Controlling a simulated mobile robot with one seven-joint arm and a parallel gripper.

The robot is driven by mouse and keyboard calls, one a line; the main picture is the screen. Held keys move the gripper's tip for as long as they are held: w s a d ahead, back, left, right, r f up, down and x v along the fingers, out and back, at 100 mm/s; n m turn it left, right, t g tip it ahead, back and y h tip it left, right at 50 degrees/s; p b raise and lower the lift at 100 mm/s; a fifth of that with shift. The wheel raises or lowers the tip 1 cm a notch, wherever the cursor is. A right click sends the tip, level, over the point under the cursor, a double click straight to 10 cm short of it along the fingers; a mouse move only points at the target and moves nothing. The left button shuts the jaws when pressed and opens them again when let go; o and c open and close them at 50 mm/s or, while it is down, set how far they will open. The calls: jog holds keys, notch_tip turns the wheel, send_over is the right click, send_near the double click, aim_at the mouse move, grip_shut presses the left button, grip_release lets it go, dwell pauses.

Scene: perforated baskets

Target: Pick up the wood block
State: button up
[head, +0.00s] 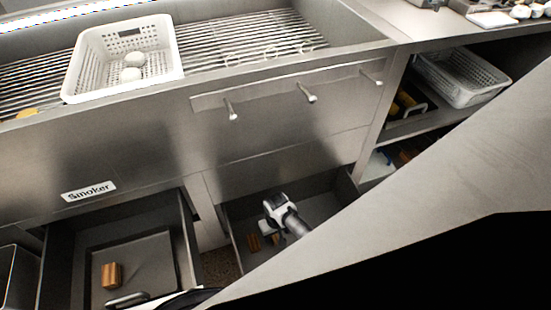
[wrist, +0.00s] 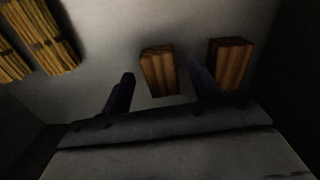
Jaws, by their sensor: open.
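My gripper (head: 265,238) reaches down into an open drawer in the middle of the head view. In the wrist view its two dark fingers (wrist: 161,72) are apart. A brown wood block (wrist: 158,72) lies on the drawer floor between and slightly beyond the fingertips; I cannot tell whether either finger touches it. A second wood block (wrist: 231,62) lies to the right, outside the right finger. In the head view one wood block (head: 254,243) shows left of my gripper, and my arm partly hides that area. Another wood block (head: 111,275) lies in the left open drawer.
Two yellowish slatted pieces (wrist: 40,35) lie at the wrist view's upper left. The drawer walls (head: 232,235) stand close around my gripper. A white perforated basket (head: 165,48) with white round items sits on the grate above. Another basket (head: 462,85) stands on the right shelf.

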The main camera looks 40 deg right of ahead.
notch_tip(320, 180, down, 2)
jog(key=shift+f, duration=0.1)
jog(key=c, duration=1.1)
jog(key=shift+r, duration=0.25)
notch_tip(320, 180, up, 20)
jog(key=p, duration=0.3)
jog(key=shift+f+p, duration=0.1)
jog(key=shift+p, duration=0.25)
